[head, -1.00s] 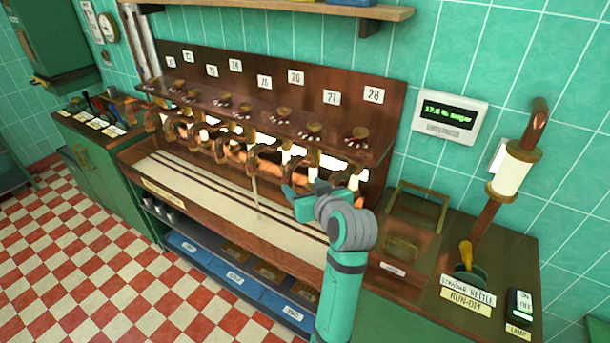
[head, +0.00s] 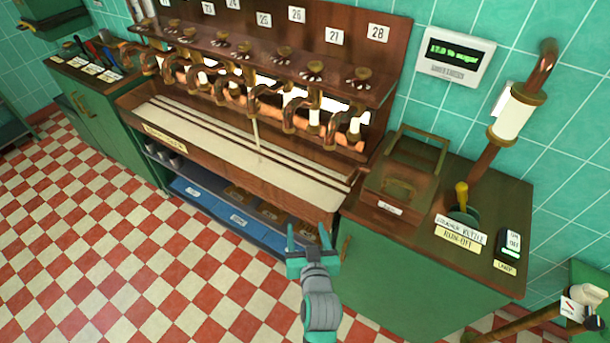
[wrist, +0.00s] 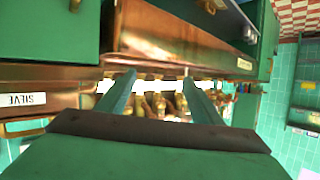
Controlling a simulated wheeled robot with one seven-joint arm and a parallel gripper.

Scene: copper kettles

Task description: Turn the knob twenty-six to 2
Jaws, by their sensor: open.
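Knob twenty-six (head: 283,52) is a small brass knob on the wooden shelf of the tap rack, below the label 26 (head: 297,14). Pale marks show at its base, but they are too small to read, so I cannot tell its setting. My gripper (head: 305,236) is open and empty. It appears well below the knob, in front of the trough and the lower shelf. In the wrist view my gripper's two fingers (wrist: 160,88) are spread, with blurred copper and brass pipework beyond them; no knob can be made out there.
Other knobs, including twenty-five (head: 244,46) and twenty-seven (head: 315,67), flank it closely. Copper taps hang over the trough (head: 290,180), and a pale stream (head: 256,135) falls from one. A green cabinet (head: 430,265) stands to the right. The checkered floor (head: 130,260) at left is clear.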

